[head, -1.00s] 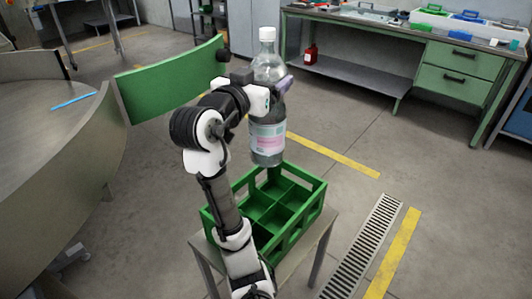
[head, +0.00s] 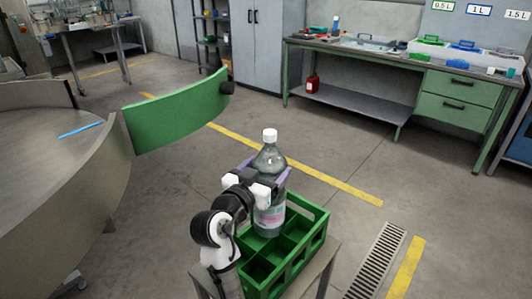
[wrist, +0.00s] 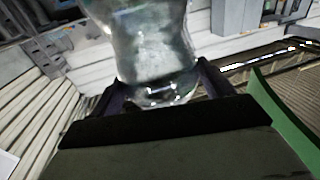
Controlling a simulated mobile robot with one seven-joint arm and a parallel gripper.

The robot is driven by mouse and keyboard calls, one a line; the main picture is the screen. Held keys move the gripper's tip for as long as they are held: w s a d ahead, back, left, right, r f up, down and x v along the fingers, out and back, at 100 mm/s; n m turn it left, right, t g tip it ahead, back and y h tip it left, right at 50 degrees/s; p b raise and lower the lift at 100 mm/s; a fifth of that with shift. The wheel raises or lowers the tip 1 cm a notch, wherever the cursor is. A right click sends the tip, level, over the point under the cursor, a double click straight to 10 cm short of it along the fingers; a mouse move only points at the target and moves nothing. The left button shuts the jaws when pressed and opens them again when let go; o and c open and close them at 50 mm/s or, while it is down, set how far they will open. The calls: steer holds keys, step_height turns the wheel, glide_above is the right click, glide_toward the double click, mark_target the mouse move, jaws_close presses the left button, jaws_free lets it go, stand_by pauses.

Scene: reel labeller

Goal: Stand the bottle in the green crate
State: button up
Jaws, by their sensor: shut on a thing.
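The clear bottle (head: 271,158) with a white cap and a pale label stands upright in the head view. My gripper (head: 270,178) is shut around its upper body, and the wrist view also shows the bottle (wrist: 155,50) between the fingers. The green crate (head: 318,232) sits on a small stand, with its open compartments facing up. I cannot tell whether the base touches the crate's floor.
A round metal table (head: 60,185) with a curved green guard (head: 180,112) stands at the left. A green workbench (head: 455,85) stands at the back right. A floor drain (head: 376,262) lies right of the crate. The floor behind the crate is clear.

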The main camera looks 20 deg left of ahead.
steer(key=shift+f, duration=2.15)
steer(key=shift+f+b, duration=0.6)
steer(key=o, duration=2)
steer(key=shift+f, duration=0.2)
steer(key=shift+r, duration=0.1)
steer(key=shift+r+p, duration=0.3)
steer(key=shift+p, duration=0.1)
steer(key=s+a+b, duration=0.1)
steer(key=s+b, duration=0.1)
steer(key=s, duration=1)
steer(key=shift+a+r, duration=0.25)
steer(key=shift+a, duration=0.15)
steer(key=shift+f, duration=0.1)
